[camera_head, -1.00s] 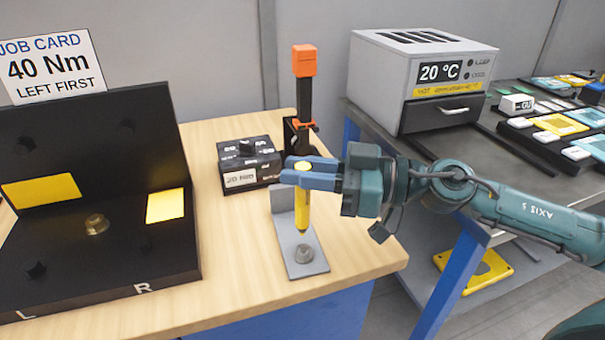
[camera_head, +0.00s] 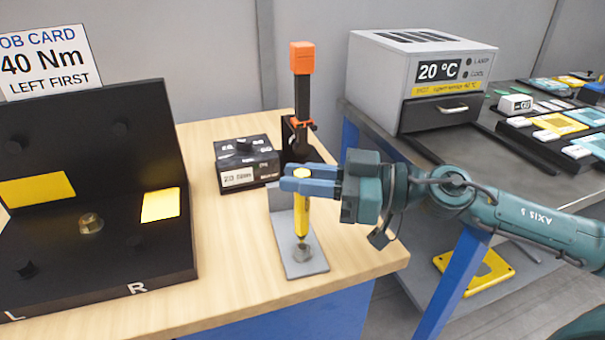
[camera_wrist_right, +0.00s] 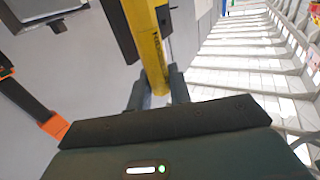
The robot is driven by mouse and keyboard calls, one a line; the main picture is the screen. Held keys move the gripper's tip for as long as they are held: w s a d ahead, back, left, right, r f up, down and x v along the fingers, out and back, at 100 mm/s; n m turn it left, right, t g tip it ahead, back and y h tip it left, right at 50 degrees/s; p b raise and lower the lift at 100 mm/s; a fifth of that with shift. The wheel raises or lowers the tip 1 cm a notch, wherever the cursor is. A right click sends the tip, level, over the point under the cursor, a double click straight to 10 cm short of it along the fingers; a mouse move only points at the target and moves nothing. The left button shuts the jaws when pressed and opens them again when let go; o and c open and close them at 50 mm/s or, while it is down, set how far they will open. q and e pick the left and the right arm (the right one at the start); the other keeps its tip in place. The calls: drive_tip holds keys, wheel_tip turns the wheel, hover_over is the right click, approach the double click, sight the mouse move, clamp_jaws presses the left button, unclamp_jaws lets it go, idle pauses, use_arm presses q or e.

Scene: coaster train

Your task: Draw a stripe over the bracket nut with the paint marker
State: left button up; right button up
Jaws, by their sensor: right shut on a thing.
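The yellow paint marker (camera_head: 302,220) is upright in my right gripper (camera_head: 306,180), whose blue fingers are shut around its upper part. In the right wrist view the marker (camera_wrist_right: 148,45) sits between the gripper fingers (camera_wrist_right: 157,92). The bracket (camera_head: 306,268) is a grey L-shaped plate on the wooden table. Its grey nut (camera_head: 303,253) sits near the front of the plate, directly under the marker's tip. The tip is at or just above the nut; I cannot tell whether they touch. The left gripper is not in view.
A black tool with an orange end (camera_head: 302,95) stands upright behind the gripper. A black dial box (camera_head: 247,163) is to its left. A black fixture (camera_head: 150,255) with yellow patches and a brass nut (camera_head: 91,222) fills the left. A grey oven (camera_head: 415,75) stands right.

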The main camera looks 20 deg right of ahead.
drive_tip(key=shift+f, duration=0.25)
drive_tip(key=shift+r, duration=0.1)
idle(0.3)
drive_tip(key=shift+p, duration=0.45)
drive_tip(key=shift+f, duration=0.4)
idle(0.8)
drive_tip(key=shift+s, duration=0.4)
idle(0.3)
